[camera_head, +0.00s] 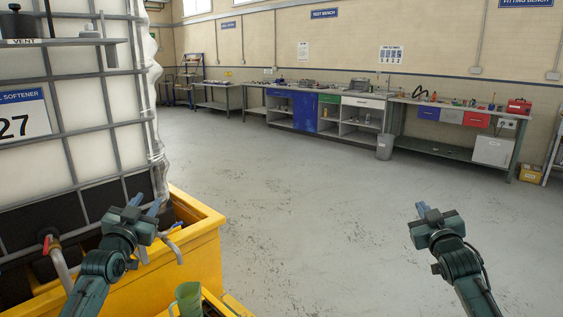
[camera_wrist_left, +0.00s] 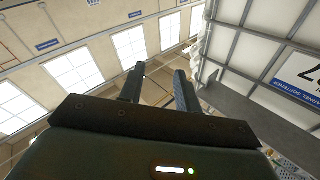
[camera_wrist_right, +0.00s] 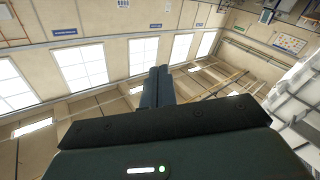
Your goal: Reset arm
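My left gripper (camera_head: 145,204) is raised in front of the yellow base of the caged white tank, at the left of the head view. In the left wrist view its two fingers (camera_wrist_left: 159,90) stand apart with nothing between them, so it is open. My right gripper (camera_head: 422,209) is raised over bare floor at the right of the head view. In the right wrist view its two fingers (camera_wrist_right: 158,86) are together with nothing visible between them. Both forearms come in from the bottom of the head view.
The caged white tank (camera_head: 95,100) and yellow base (camera_head: 200,245) fill the left side. A green jug (camera_head: 188,298) stands low at the bottom. Workbenches (camera_head: 440,147) and a grey bin (camera_head: 385,147) line the far wall. The grey floor (camera_head: 320,220) between is clear.

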